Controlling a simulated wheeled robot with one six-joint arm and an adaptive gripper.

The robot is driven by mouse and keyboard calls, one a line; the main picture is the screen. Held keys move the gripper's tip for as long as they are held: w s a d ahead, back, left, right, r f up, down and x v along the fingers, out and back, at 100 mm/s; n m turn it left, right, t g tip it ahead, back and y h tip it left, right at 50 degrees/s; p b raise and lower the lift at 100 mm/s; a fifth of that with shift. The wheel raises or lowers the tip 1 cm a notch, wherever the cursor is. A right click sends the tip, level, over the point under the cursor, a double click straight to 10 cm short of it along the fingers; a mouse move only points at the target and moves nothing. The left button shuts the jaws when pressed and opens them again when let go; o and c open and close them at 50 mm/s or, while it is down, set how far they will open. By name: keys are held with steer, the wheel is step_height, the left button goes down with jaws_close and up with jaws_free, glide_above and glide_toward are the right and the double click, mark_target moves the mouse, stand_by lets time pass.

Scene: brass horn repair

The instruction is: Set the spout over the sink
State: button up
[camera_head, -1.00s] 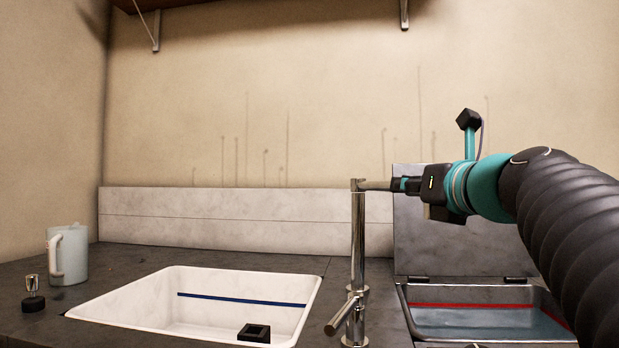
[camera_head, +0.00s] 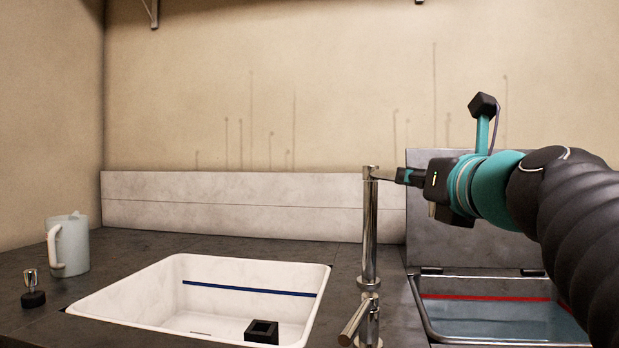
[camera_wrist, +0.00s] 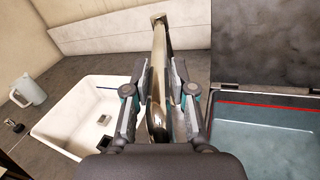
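The chrome tap column (camera_head: 370,235) stands on the counter between the two basins. Its short spout (camera_head: 384,175) points right from the column top, toward the metal basin side and away from the white sink (camera_head: 150,296). My gripper (camera_head: 402,177) is level with the spout at its right end. In the wrist view the spout (camera_wrist: 159,60) runs between the two fingers of my gripper (camera_wrist: 158,85), which look closed on its sides. The fingers and hand hide the spout's near end. The white sink also shows in the wrist view (camera_wrist: 60,118).
A tap lever (camera_head: 355,322) sticks out low in front of the column. The metal basin (camera_head: 480,337) holds water, with its lid (camera_head: 470,215) raised behind. A black square block (camera_head: 262,331) sits in the sink. A pale jug (camera_head: 72,245) and small black-based item (camera_head: 33,297) stand left.

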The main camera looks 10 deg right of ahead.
steer(key=shift+o, duration=0.9)
step_height(320, 180, up, 10)
